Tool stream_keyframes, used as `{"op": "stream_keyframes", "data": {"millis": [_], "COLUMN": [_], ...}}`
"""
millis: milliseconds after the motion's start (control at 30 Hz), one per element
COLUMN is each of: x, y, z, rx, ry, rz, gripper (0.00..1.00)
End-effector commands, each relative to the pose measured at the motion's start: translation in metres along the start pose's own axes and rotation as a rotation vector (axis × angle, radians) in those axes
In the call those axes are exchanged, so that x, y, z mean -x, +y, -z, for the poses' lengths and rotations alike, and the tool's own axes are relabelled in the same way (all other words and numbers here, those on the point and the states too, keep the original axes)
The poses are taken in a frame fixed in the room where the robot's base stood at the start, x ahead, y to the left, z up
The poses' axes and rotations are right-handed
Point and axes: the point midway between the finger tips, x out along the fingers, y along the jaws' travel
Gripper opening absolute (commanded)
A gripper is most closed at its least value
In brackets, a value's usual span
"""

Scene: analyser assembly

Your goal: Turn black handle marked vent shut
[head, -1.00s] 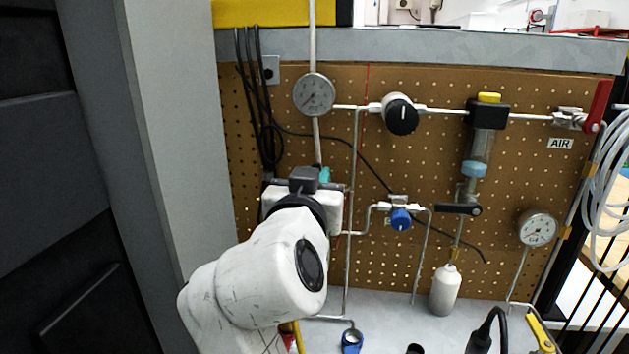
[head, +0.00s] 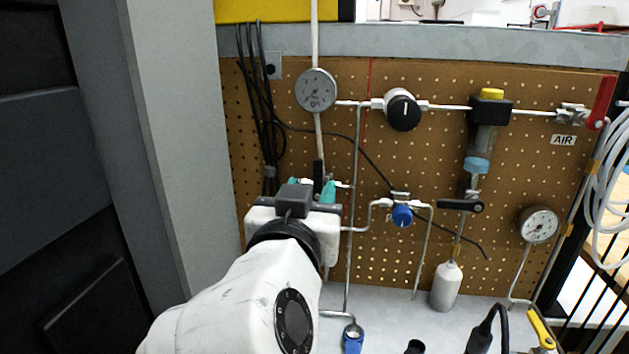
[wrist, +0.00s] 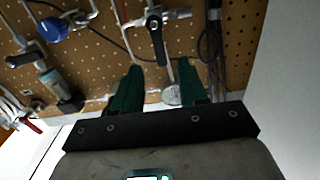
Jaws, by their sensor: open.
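A black handle (head: 318,172) stands upright on the vertical pipe below the left gauge. In the wrist view, which shows the panel upside down, the black handle (wrist: 154,27) sits on a silver valve body, its free end pointing down in the picture. No vent marking is readable on it. My gripper (head: 311,187) is open, its teal fingers in front of this valve. In the wrist view, my gripper (wrist: 160,67) has its fingertips apart on either side of the handle's free end. Whether they touch it cannot be told. My wrist hides part of the lower pipework.
A second black handle (head: 460,205) lies level farther right. A blue knob (head: 402,215) is just right of my gripper. The left gauge (head: 316,90) is above it. Black cables (head: 262,110) hang at left, and a grey post (head: 185,130) stands left of my arm.

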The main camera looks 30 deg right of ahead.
Motion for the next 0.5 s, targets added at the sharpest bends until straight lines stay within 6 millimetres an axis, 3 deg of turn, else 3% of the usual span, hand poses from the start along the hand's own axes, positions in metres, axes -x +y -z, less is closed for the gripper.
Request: {"op": "stream_keyframes", "data": {"millis": [200, 500], "x": [0.035, 0.047], "y": [-0.001, 0.000], "z": [0.000, 0.000], "rx": [0.000, -0.001], "ry": [0.000, -0.001], "rz": [0.002, 0.000], "gripper": [0.43, 0.43]}}
